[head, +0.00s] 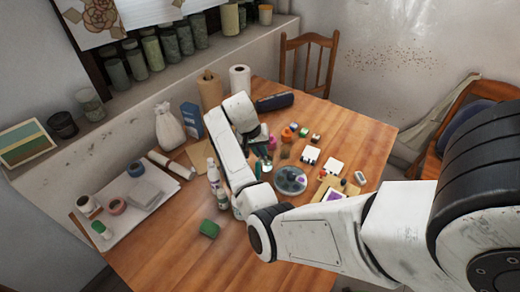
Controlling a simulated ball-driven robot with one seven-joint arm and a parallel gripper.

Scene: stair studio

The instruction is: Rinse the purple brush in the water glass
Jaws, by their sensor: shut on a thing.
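My gripper (260,141) is small and dark in the head view, low over the back middle of the wooden table (350,125). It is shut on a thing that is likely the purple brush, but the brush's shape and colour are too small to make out. I cannot single out the water glass; it may be among the small items below my gripper or behind my forearm.
Paint pots (287,135) and small white cards (310,154) stand right of my gripper. The front left table is mostly clear.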

